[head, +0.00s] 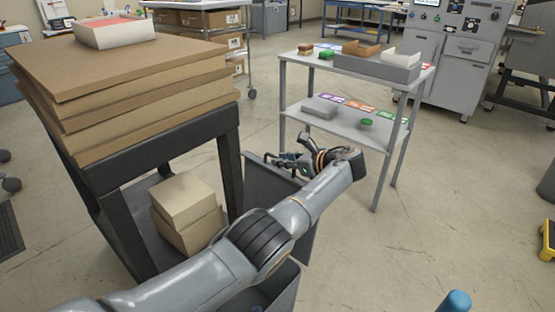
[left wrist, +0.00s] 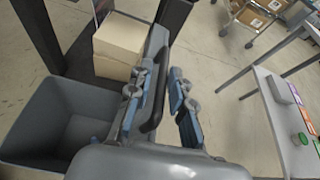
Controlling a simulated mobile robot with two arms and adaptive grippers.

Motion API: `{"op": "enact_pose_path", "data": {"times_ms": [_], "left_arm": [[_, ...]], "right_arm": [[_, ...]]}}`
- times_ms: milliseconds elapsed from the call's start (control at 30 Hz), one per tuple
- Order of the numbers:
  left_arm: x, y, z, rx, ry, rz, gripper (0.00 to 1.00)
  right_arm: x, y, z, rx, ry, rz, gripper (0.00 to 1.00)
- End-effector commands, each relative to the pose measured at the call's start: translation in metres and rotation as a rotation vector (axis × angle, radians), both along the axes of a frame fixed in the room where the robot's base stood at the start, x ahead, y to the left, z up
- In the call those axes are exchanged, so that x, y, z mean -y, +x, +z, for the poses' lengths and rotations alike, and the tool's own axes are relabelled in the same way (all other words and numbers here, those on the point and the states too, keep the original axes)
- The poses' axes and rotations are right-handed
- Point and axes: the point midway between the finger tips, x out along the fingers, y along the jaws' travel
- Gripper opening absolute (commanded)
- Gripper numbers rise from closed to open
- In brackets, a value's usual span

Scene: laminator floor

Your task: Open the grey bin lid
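The grey bin (head: 284,290) stands on the floor below my left arm, partly hidden by it. Its grey lid (head: 268,188) is raised and stands steeply upright. The left wrist view shows the open inside of the bin (left wrist: 62,118) at left, with the lid (left wrist: 156,48) nearly edge-on beside it. My left gripper (head: 285,160) is at the lid's upper edge. In the wrist view its fingers (left wrist: 158,106) are apart, on either side of the lid's edge and a dark handle-like strip. Floor shows between the strip and the right finger. My right gripper is not in view.
A dark table (head: 180,138) stacked with brown boards stands at left, close to the bin, with boxes (head: 186,208) beneath. A grey two-level cart (head: 345,130) stands beyond the gripper. Floor at right is mostly clear; a yellow object (head: 547,238) lies at the edge.

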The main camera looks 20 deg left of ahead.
Motion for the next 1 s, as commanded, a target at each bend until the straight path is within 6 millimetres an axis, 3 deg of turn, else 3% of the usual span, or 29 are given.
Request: {"op": "enact_pose_path", "data": {"times_ms": [200, 400, 1000], "left_arm": [[0.046, -0.016, 0.02, 0.002, 0.001, -0.005, 0.21], [0.069, -0.026, 0.031, 0.003, 0.002, -0.001, 0.21], [0.077, -0.029, 0.034, 0.002, 0.002, 0.0, 0.21]], "right_arm": [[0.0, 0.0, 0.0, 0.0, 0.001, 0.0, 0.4], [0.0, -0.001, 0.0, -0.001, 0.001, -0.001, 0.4], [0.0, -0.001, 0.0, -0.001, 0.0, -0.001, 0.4]]}}
